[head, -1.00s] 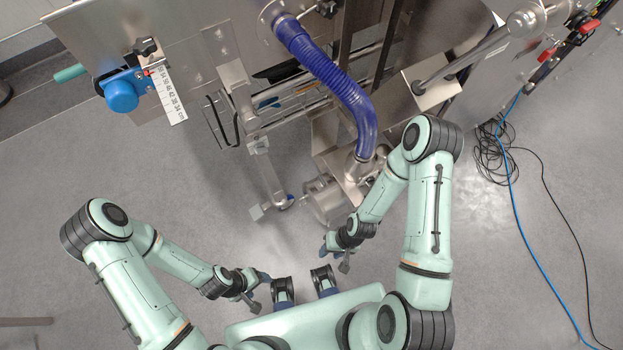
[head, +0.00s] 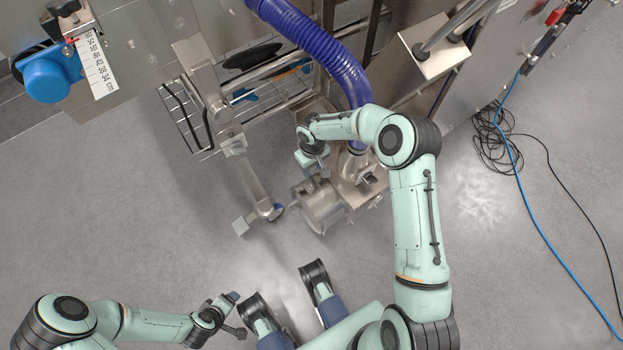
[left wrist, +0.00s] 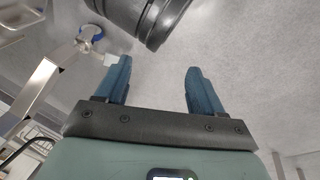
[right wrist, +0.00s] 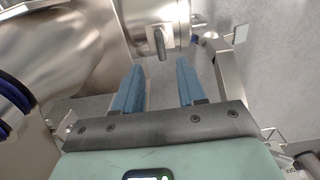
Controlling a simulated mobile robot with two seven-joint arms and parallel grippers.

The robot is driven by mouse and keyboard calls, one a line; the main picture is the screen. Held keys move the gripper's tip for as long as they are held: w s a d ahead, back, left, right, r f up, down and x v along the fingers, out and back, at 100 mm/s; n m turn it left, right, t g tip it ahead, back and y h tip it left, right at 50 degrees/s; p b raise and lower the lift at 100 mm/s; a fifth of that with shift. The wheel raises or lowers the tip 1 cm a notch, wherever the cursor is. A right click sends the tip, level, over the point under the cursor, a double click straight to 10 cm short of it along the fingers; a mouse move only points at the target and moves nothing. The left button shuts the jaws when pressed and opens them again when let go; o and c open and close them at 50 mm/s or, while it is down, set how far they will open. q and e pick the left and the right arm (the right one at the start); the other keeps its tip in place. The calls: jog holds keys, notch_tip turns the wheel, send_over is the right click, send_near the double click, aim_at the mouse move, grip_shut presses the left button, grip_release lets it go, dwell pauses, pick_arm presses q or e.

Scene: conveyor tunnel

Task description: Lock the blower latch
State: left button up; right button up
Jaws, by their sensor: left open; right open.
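The blower is a shiny metal drum (head: 322,205) below the blue hose in the head view. The right wrist view shows its steel housing (right wrist: 148,12) close up, with a small latch handle (right wrist: 160,42) sticking out toward me. My right gripper (right wrist: 160,68) is open and empty, its blue fingers on either side of the line to the handle and just short of it. In the head view the right gripper (head: 322,170) is beside the drum's upper edge; the latch is hard to make out there. My left gripper (left wrist: 157,76) is open and empty, away from the machine.
The ribbed blue hose (head: 325,55) runs down to a metal elbow beside the blower. A steel frame with a foot (head: 242,226) stands to the left of the drum. Black and blue cables (head: 500,140) lie on the floor at right.

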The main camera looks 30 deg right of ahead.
aim_at(312, 180)
notch_tip(312, 180, down, 7)
jog(key=shift+r+b, duration=0.1)
jog(key=shift+b, duration=0.6)
pick_arm(q)
jog(key=shift+w+a+f, duration=0.25)
jog(key=shift+a+f, duration=0.1)
jog(key=shift+f, duration=0.3)
jog(key=shift+w+a+f, duration=0.2)
jog(key=shift+a+f, duration=0.1)
jog(key=shift+f, duration=0.35)
pick_arm(e)
jog(key=shift+f, duration=0.65)
jog(key=shift+c, duration=0.3)
grip_shut()
